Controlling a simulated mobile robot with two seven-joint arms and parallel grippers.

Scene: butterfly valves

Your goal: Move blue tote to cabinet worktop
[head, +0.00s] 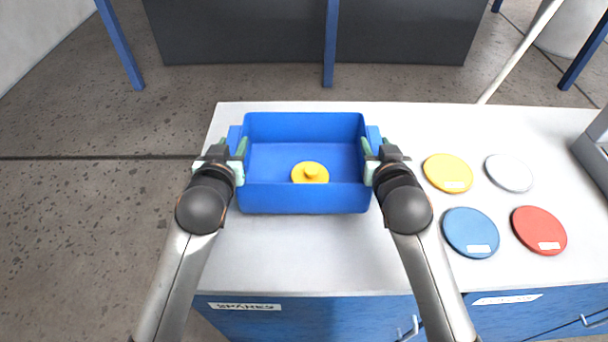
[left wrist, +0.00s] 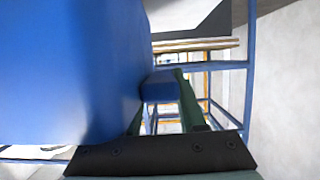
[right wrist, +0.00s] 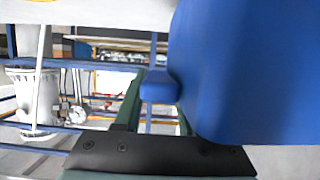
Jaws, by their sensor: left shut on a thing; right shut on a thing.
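The blue tote (head: 305,199) is over the left end of the white cabinet worktop (head: 300,255), level and open at the top. I cannot tell whether its base touches the worktop. A yellow round piece with a knob (head: 310,172) lies inside it. My left gripper (head: 234,150) is shut on the tote's left handle; the blue handle (left wrist: 158,88) shows between its fingers in the left wrist view. My right gripper (head: 373,150) is shut on the right handle, which shows in the right wrist view (right wrist: 158,88). The tote's underside is hidden.
Right of the tote lie a yellow disc (head: 448,172), a white disc (head: 509,172), a blue disc (head: 470,232) and a red disc (head: 539,230). A grey box-like object (head: 594,150) stands at the right edge. The worktop in front of the tote is clear.

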